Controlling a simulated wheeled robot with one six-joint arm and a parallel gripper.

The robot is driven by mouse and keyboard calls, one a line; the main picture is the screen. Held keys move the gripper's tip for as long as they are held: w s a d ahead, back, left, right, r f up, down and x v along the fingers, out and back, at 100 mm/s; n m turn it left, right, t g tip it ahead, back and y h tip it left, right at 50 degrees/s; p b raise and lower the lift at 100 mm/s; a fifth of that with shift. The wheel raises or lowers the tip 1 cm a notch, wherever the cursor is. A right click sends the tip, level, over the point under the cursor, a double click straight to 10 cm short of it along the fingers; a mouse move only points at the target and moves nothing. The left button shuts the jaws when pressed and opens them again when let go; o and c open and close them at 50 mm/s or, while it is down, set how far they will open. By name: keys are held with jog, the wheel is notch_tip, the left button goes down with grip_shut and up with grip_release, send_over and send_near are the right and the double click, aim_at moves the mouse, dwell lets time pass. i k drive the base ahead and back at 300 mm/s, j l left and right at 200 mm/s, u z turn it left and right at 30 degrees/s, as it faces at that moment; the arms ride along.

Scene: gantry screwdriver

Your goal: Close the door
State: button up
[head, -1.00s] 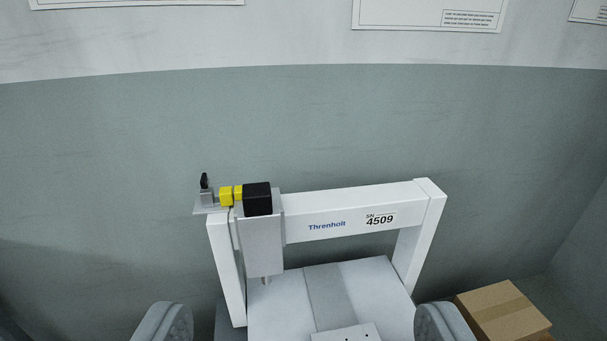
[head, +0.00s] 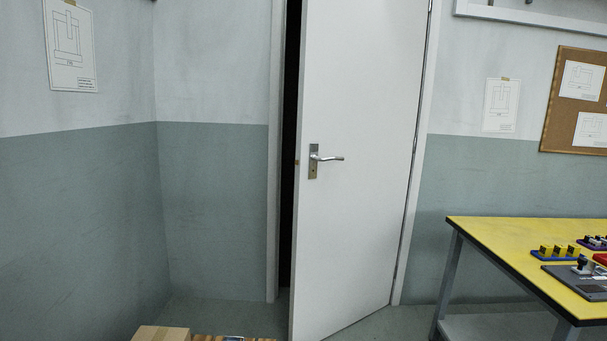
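A white door (head: 365,210) stands ajar in the middle of the view. It is hinged on its right side, and its left edge stands out into the room. A dark gap (head: 290,130) shows between that edge and the left jamb of the white frame (head: 273,190). A silver lever handle (head: 326,158) on a plate sits near the door's left edge. My gripper is not in this view.
A yellow-topped table (head: 490,235) with small coloured parts and a grey device (head: 580,275) stands at the right. A cardboard box (head: 162,333) and a wooden surface (head: 235,338) show at the bottom left. Grey floor (head: 215,312) is visible before the left wall.

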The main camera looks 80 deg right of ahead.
aim_at(362, 63)
jog(key=z, duration=2.6)
